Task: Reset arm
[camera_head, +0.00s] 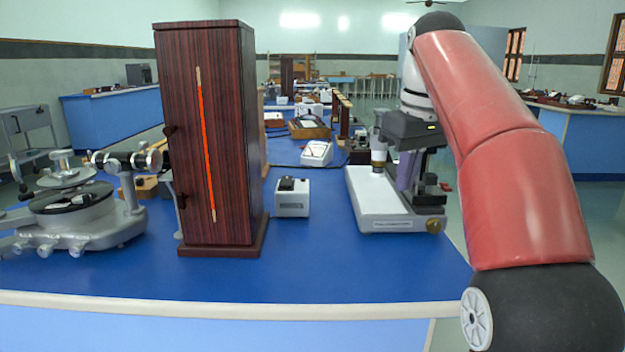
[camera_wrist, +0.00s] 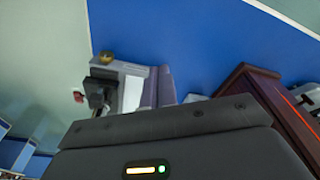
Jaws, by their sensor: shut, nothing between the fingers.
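My arm, red and black, comes in from the right in the head view. My gripper (camera_head: 405,182) points down, its grey-purple fingers together and empty. In the head view it overlaps an instrument with a white base (camera_head: 388,213); I cannot tell the gap between them. In the wrist view the closed fingers of my gripper (camera_wrist: 160,72) show beyond the dark housing, beside the instrument's white base (camera_wrist: 132,92). The housing hides much of the lower part of that view.
A tall dark wooden lamp box (camera_head: 228,130) with a glowing orange slit stands on the blue bench (camera_head: 330,265). A spectrometer (camera_head: 85,210) stands left of it. A small white box (camera_head: 292,198) and a white meter (camera_head: 316,153) stand between box and instrument. The bench's front is clear.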

